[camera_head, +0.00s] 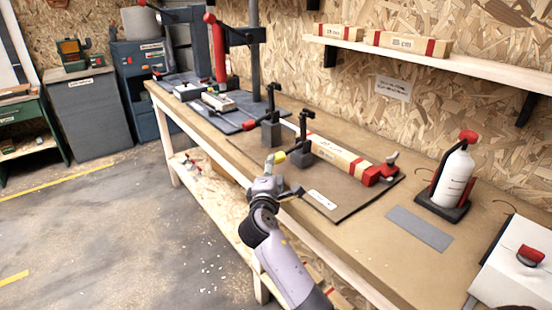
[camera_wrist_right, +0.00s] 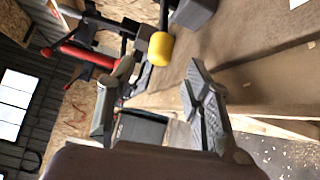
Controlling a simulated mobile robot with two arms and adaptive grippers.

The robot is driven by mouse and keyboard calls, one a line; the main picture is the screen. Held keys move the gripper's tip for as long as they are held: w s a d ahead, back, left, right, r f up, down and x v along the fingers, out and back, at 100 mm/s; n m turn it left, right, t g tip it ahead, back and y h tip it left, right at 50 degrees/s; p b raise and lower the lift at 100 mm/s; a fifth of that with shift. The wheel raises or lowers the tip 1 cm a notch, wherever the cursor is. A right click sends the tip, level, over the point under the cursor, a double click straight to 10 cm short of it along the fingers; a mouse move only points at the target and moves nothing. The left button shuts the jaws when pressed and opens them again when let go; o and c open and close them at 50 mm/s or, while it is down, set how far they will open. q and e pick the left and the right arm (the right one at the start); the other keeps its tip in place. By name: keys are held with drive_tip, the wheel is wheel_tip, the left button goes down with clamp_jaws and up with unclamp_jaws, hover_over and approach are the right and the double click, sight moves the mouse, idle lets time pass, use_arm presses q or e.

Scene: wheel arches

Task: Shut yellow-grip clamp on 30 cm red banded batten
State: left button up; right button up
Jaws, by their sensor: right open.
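The batten (camera_head: 335,155) with red bands lies on a dark board on the bench; its label is too small to read surely. The yellow-grip clamp (camera_head: 303,152) stands at its near side, its lever lying out toward the bench's front edge. Its yellow grip (camera_head: 280,157) is just beyond my right gripper (camera_head: 275,178). In the right wrist view the yellow grip (camera_wrist_right: 160,48) shows ahead, between the lines of the two fingers (camera_wrist_right: 158,95), which are spread and empty. My left gripper is out of view.
A red-grip clamp (camera_head: 270,130) stands farther left along the batten. A red stop (camera_head: 382,172) is at the batten's right end. A white bottle with a red top (camera_head: 455,175) stands farther right. The shelf (camera_head: 440,62) above holds more battens. The floor at left is clear.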

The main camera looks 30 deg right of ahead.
sight(276, 162)
drive_tip(key=x, duration=0.7)
drive_tip(key=shift+w+d, duration=0.1)
drive_tip(key=shift+c, duration=0.5)
drive_tip(key=shift+f, duration=0.1)
clamp_jaws()
